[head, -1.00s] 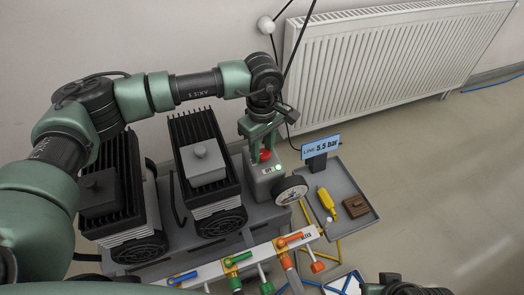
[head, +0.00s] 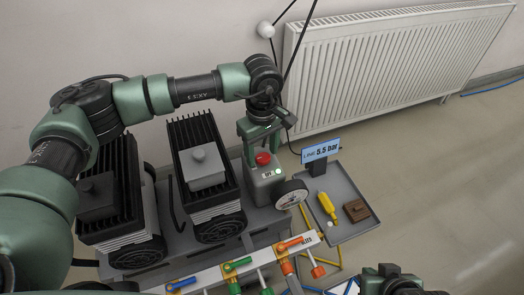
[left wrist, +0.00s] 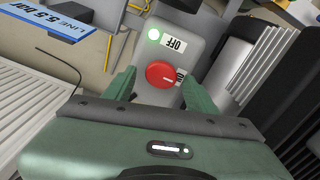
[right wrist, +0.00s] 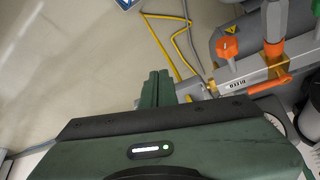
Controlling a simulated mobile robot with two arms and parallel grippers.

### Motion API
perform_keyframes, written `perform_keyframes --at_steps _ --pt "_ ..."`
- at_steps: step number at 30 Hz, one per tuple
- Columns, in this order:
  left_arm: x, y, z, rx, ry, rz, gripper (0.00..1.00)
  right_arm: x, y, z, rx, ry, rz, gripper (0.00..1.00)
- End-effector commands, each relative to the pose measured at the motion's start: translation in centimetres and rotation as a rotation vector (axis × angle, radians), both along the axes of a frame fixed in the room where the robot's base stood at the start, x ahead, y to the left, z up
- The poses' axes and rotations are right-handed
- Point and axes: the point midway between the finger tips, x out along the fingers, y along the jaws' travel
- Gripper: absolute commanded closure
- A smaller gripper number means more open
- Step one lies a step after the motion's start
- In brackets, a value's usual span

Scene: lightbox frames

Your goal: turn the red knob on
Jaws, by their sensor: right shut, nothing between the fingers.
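The red knob (head: 263,158) is on a grey switch box (head: 266,188) with a lit green light. It also shows in the left wrist view (left wrist: 160,74), with a white mark on its face. A label reading OFF (left wrist: 174,45) is beside the light, and a second label by the knob is partly hidden. My left gripper (head: 261,146) is open above the box. In the left wrist view its fingers (left wrist: 168,86) are on either side of the knob, apart from it. My right gripper (right wrist: 158,76) is shut and empty, away from the knob.
Black finned units (head: 205,175) stand left of the box. A gauge (head: 291,195), a pressure sign (head: 321,150) and a grey tray (head: 352,226) with a yellow tool (head: 328,206) and a brown block (head: 357,211) are to the right. Coloured valve handles (head: 238,264) line the front. A radiator (head: 390,65) is behind.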

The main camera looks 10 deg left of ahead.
Motion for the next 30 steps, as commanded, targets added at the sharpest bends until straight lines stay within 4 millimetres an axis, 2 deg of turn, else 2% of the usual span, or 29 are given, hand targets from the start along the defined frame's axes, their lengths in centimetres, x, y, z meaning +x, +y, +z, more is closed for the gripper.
perform_keyframes --at_steps 8,18,24,30 --pt "0.0 0.0 0.3 0.000 0.001 0.000 0.43 -0.1 0.0 0.1 -0.001 0.005 0.000 1.00" --pt "0.0 0.0 5.7 -0.001 -0.001 0.000 0.43 -4.3 -1.2 -0.7 -0.037 0.189 -0.014 1.00" --pt "0.0 0.0 7.5 0.000 0.001 0.001 0.43 -4.1 -1.2 -0.4 -0.035 0.181 -0.014 1.00" --pt "0.0 0.0 7.8 0.001 0.002 0.001 0.43 -4.1 -1.2 -0.4 -0.036 0.180 -0.014 1.00"
